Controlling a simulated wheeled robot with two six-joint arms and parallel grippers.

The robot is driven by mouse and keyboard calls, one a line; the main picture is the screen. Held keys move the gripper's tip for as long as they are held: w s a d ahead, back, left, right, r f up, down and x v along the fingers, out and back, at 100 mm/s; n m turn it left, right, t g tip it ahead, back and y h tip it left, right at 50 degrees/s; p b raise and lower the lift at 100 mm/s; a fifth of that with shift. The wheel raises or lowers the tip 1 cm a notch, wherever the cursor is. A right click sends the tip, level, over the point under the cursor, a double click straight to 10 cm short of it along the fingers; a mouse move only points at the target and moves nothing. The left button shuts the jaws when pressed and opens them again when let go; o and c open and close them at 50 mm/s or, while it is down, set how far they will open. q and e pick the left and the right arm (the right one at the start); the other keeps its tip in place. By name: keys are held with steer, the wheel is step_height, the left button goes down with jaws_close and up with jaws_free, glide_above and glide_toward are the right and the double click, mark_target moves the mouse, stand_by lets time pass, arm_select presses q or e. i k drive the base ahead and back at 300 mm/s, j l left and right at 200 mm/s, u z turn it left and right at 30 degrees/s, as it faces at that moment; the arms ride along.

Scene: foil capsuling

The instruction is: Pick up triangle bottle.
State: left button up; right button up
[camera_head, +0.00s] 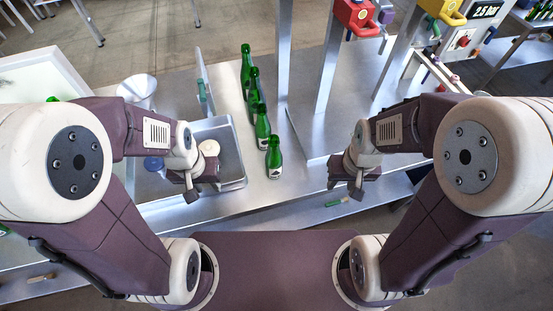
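Several green bottles stand upright in a row on the metal table: a nearest bottle (273,158), a second bottle (262,128), a third bottle (254,90) and a farthest bottle (246,65). The marks on their labels are too small to read, so I cannot tell which is the triangle bottle. My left gripper (203,187) is left of the nearest bottle, over the edge of a grey bin, with its fingers apart and empty. My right gripper (345,188) is right of the bottles near the table's front edge, also with its fingers apart and empty. Neither touches a bottle.
The grey bin (236,184) holds a pale round item (209,148). A white funnel-shaped container (137,90) stands behind it. Metal posts (283,60) rise right of the bottles. A small green item (338,202) lies at the front edge. The table between the nearest bottle and my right gripper is clear.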

mark_target(274, 158)
steer(key=l+u, duration=0.35)
steer(key=k+l+u, duration=0.1)
steer(key=l+u, duration=0.3)
steer(key=k+l+u, duration=0.15)
steer(key=l+u, duration=0.2)
steer(key=l, duration=0.15)
